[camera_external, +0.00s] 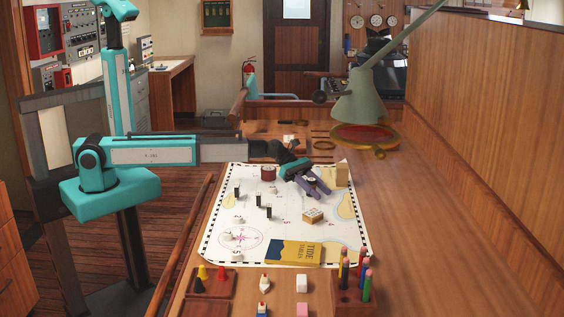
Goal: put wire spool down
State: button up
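My arm reaches in from the left over the white chart (222,208) on the long wooden table. My gripper (318,187) is low over the chart's far right part, its fingers pointing right and toward the camera. A small dark thing with a pale spot shows at its fingers, but it is too small to name. I cannot tell whether the fingers are open or shut on it. A short dark red cylinder (268,173) stands on the chart's far edge, left of my gripper; it may be the wire spool, but I cannot tell for sure.
A wooden block (342,174) stands right of my gripper, and a small box (312,216) lies nearer. Several black and white pieces stand on the chart's left. The tide tables book (302,252) lies at its near edge. A green lamp (362,97) hangs behind. The table's right side is clear.

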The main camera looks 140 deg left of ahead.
jog(key=shift+o, duration=1.2)
jog(key=shift+r, duration=0.15)
jog(key=b+v, duration=0.2)
jog(key=v, duration=1)
